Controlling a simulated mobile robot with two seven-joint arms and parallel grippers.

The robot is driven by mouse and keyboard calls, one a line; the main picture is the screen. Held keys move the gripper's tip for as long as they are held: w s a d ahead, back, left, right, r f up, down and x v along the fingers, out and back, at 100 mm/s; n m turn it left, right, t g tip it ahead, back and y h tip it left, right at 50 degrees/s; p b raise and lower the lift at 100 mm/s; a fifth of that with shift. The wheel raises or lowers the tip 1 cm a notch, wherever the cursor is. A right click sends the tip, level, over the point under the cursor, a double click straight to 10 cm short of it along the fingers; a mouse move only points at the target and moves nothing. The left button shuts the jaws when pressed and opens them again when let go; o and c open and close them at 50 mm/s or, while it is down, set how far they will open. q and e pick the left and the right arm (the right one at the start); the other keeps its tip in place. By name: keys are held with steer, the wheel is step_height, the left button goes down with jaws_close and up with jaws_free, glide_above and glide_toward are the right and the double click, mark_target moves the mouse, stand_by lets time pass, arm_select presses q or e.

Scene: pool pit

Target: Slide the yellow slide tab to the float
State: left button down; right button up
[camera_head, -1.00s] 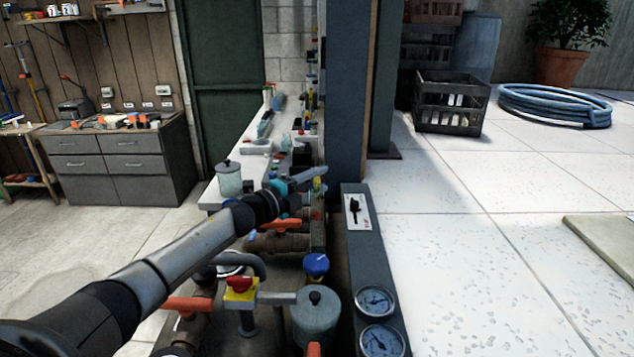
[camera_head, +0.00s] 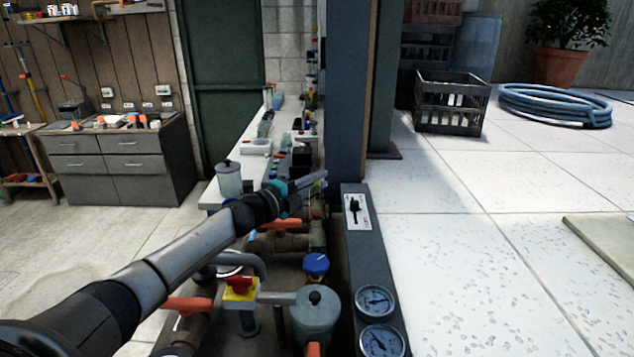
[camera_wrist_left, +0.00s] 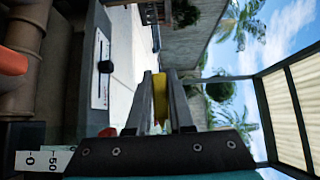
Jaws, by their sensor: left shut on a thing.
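The yellow slide tab (camera_wrist_left: 159,97) shows in the left wrist view as a narrow yellow piece between the two grey fingers. My left gripper (camera_head: 313,181), shut on the tab, reaches over the pipework beside the dark blue post in the head view. Its fingers hide the tab there. In the left wrist view my left gripper (camera_wrist_left: 160,82) points upward in the picture, with a finger on each side of the tab. I cannot make out the float in either view. My right gripper is not in view.
A grey panel with a black-handled switch plate (camera_head: 356,209) and two round gauges (camera_head: 375,301) stands right of the gripper. Below it are a blue-capped valve (camera_head: 316,264), a red-and-yellow knob (camera_head: 239,288) and a lidded grey pot (camera_head: 315,315). The tiled floor at right is mostly open.

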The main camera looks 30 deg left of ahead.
arm_select(q)
steer(key=shift+f, duration=0.1)
stand_by(0.7)
step_height(320, 180, down, 5)
steer(key=b, duration=0.4)
steer(key=c, duration=0.8)
jaws_free()
steer(key=shift+s, duration=0.15)
steer(key=v, duration=1.5)
steer(key=shift+p, duration=0.45)
steer(key=shift+a, duration=0.15)
